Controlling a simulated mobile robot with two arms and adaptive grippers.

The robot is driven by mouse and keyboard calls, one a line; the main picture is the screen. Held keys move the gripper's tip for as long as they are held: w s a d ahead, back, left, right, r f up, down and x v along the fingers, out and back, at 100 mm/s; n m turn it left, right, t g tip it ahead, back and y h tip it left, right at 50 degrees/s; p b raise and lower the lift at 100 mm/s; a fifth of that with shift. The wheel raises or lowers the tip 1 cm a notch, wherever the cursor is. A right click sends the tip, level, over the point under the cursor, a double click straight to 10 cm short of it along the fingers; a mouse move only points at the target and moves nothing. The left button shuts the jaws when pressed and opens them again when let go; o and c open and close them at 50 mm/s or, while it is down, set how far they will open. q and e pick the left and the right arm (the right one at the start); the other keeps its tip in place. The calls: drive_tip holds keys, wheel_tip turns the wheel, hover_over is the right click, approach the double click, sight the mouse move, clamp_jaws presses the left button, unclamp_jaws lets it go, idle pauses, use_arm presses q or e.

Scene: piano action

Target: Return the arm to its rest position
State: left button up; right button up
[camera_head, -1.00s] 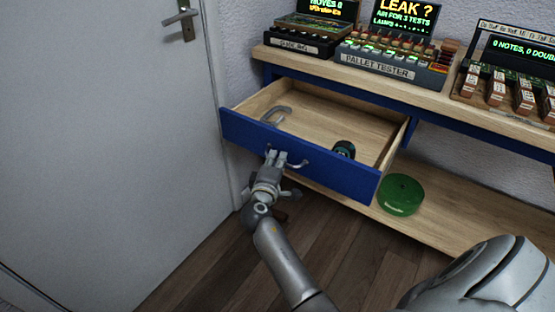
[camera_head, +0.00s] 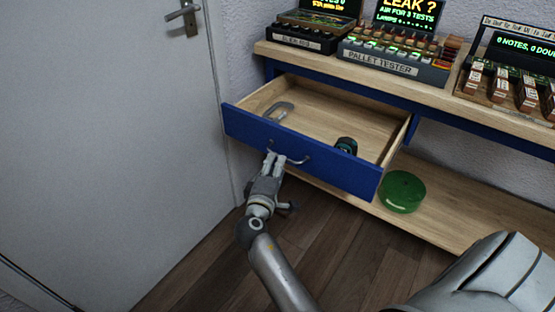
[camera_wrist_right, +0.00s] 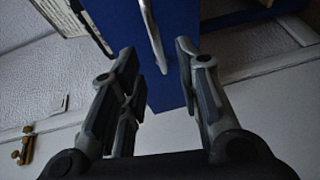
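The blue-fronted drawer (camera_head: 325,160) stands pulled open under the bench. Its curved metal handle (camera_head: 298,161) is on the front. My right gripper (camera_head: 274,157) is just in front of the handle in the head view, its fingers pointing up toward the drawer front. In the right wrist view the fingers (camera_wrist_right: 157,60) are spread apart, with the handle (camera_wrist_right: 153,35) showing ahead and between them, not pinched. Whether a finger touches the handle cannot be told. My left gripper is not in view.
The drawer holds a grey clamp-like piece (camera_head: 280,111) and a dark round item (camera_head: 346,145). A green round tin (camera_head: 402,191) sits on the lower shelf (camera_head: 450,222). Testers, including the pallet tester (camera_head: 395,65), stand on the bench. A door (camera_head: 110,150) is at left; floor below is clear.

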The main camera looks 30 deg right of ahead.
drive_tip(key=shift+v, duration=0.9)
